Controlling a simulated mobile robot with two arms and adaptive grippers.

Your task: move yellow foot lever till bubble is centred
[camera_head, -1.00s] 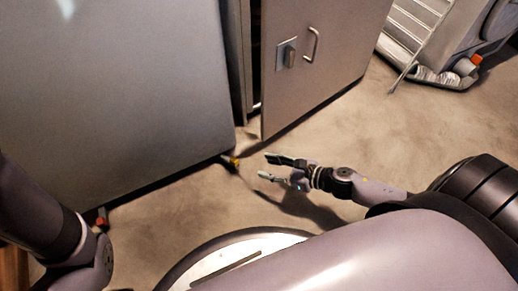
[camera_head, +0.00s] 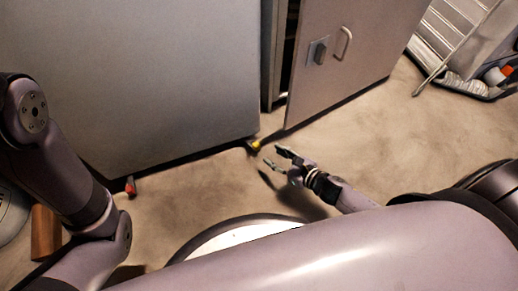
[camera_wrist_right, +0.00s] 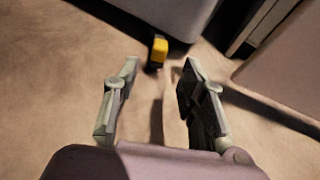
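The yellow foot lever (camera_head: 254,145) sticks out at the floor under the right front corner of the big grey appliance (camera_head: 170,80). It also shows in the right wrist view (camera_wrist_right: 158,50), ahead of and between the fingertips. My right gripper (camera_head: 275,157) is low over the floor just right of the lever, open and empty, with a gap to the lever. Its two fingers also show apart in the right wrist view (camera_wrist_right: 158,75). A red foot lever (camera_head: 130,187) is at the appliance's left front corner. My left arm comes in at the left; its gripper is out of frame. No bubble level can be made out.
A cabinet door (camera_head: 345,60) with a handle stands ajar right of the appliance. A metal step ladder (camera_head: 455,40) leans at the upper right beside a basket with bottles (camera_head: 497,75). A brown wooden block (camera_head: 45,232) is at the lower left. The floor between is clear.

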